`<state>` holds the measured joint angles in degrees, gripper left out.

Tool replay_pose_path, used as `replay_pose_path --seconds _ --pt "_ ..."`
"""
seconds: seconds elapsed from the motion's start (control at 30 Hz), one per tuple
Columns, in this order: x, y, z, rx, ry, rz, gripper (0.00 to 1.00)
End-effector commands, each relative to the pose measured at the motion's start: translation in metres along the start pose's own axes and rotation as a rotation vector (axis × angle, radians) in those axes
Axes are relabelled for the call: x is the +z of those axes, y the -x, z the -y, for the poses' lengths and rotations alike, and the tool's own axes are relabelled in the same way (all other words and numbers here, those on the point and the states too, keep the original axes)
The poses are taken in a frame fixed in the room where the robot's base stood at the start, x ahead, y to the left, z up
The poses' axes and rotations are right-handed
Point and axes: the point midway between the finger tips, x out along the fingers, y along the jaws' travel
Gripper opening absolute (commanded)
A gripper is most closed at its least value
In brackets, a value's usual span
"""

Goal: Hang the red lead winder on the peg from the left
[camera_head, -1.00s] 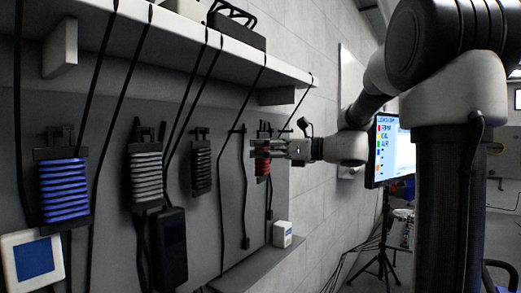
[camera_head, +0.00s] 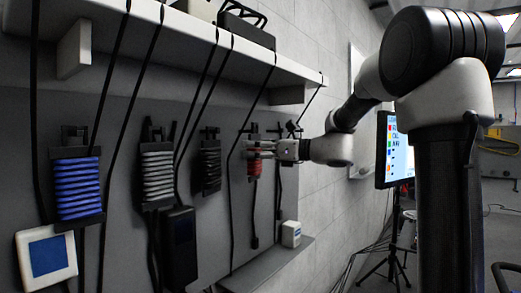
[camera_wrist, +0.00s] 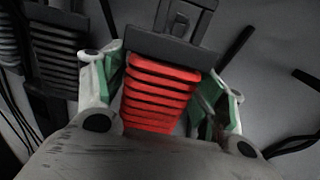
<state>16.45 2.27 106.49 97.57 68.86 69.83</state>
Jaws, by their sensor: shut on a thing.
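The red lead winder (camera_head: 254,168) is at the wall panel, to the right of the black winder. In the wrist view its red ribbed body (camera_wrist: 158,95) lies between both fingers of my gripper (camera_wrist: 162,90), which is shut on it. In the head view my gripper (camera_head: 262,150) reaches it from the right. A dark plate (camera_wrist: 170,45) tops the winder. A dark bracket (camera_wrist: 180,18) shows just above it. A dark peg (camera_head: 254,129) shows above the winder in the head view. I cannot tell whether the winder rests on it.
Blue (camera_head: 77,188), grey (camera_head: 157,178) and black (camera_head: 210,168) winders hang to the left. Another peg (camera_head: 279,131) is to the right. Black cables run down from the shelf (camera_head: 200,35). A small white box (camera_head: 291,233) sits on the lower ledge (camera_head: 265,268).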

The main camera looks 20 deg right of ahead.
Motion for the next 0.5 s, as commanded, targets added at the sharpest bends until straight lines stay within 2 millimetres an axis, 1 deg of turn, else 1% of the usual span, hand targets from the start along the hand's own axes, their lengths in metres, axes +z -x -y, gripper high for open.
replay_pose_path --seconds 0.2,0.5 --pt "-0.001 -0.014 0.003 0.001 -0.001 0.001 0.4" --pt "-0.009 -0.025 0.006 0.0 -0.001 0.0 0.4"
